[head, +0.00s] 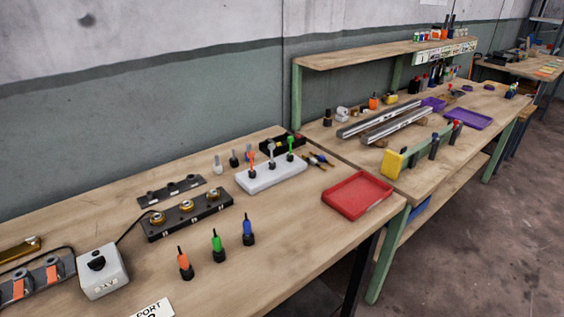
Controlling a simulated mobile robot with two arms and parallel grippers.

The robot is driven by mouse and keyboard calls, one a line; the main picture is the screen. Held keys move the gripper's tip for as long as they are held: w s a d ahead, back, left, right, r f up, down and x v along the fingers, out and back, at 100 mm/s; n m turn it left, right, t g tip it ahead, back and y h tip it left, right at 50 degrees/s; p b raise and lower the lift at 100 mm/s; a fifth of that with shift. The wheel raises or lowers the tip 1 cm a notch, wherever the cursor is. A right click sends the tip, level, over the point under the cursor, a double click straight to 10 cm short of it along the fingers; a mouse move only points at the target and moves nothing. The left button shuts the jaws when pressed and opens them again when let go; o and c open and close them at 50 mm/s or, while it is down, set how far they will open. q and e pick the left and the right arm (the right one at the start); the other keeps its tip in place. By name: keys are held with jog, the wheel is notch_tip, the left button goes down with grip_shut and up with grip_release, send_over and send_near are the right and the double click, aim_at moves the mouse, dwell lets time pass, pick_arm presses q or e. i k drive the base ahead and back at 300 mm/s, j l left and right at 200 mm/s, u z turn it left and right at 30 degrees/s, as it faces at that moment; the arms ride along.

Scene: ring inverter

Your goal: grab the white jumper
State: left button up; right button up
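No thing is clearly recognisable as the white jumper at this size. A small whitish upright piece (217,165) stands on the bench behind the dark terminal block. It could be the jumper, but I cannot tell. Small grey-and-dark pieces (234,158) stand just right of it. A white block (277,175) further right holds upright pieces: an orange one (251,160), a pale grey one (270,152) and a green one (290,145). Neither of my grippers is in view.
The dark terminal block (172,224) has brass posts. Orange (184,262), green (217,245) and blue (248,231) handled tools stand in front. A grey switch box (103,275) with a cable is at left. A red tray (352,204) lies near the right edge.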

aim_at(314, 162)
jog(key=i+l+u, duration=0.1)
jog(key=l+u, duration=0.2)
jog(key=i+l+u, duration=0.1)
jog(key=l+u, duration=0.55)
jog(key=i+j, duration=0.05)
